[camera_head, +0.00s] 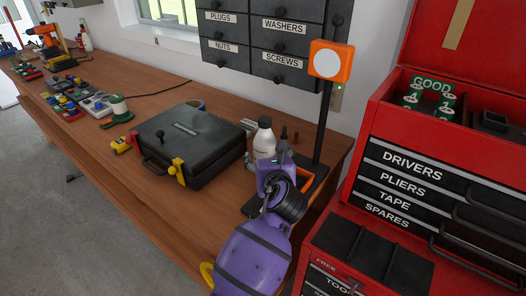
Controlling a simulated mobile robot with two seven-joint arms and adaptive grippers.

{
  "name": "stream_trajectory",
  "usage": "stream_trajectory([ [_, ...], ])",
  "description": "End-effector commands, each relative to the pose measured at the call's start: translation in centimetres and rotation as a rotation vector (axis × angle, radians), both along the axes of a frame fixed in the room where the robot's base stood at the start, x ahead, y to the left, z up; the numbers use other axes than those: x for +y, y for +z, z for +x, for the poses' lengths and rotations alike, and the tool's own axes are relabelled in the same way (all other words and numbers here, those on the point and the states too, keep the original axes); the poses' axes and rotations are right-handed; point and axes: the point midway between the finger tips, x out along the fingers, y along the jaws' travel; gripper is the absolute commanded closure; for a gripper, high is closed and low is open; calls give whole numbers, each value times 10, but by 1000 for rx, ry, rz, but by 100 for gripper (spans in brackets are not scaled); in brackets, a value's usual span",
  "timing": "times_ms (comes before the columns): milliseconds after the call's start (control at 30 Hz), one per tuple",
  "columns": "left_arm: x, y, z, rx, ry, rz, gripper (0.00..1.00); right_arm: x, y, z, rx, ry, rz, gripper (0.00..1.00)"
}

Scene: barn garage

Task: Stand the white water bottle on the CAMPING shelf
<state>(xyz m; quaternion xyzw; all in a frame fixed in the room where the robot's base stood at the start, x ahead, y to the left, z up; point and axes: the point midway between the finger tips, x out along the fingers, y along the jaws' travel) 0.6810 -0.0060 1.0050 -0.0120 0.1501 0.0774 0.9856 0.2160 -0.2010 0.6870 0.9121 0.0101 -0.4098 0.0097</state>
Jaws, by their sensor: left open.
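A white bottle (264,141) with a grey cap stands upright on the wooden workbench, just right of the black case. Its lower part is hidden behind my left gripper (275,160). My purple left arm reaches up from the bottom of the view, and its gripper is open at the near side of the bottle. Whether the fingers touch the bottle or stand around it I cannot tell. The CAMPING shelf is not in view. My right gripper is not in view.
A red tool chest (392,130) bounds the right side. The workbench (165,215) is bare in front of the case.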

Motion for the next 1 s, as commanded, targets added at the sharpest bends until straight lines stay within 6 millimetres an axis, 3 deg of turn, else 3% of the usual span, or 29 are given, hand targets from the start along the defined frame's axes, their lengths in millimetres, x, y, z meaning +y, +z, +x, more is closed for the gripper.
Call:
stream_trajectory([
  [200,5,-9,29,0,-1,0,26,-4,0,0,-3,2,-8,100],
  [500,6,-9,33,-2,0,0,27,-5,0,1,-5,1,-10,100],
  [1000,6,-7,33,-6,-1,1,93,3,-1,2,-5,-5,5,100],
])
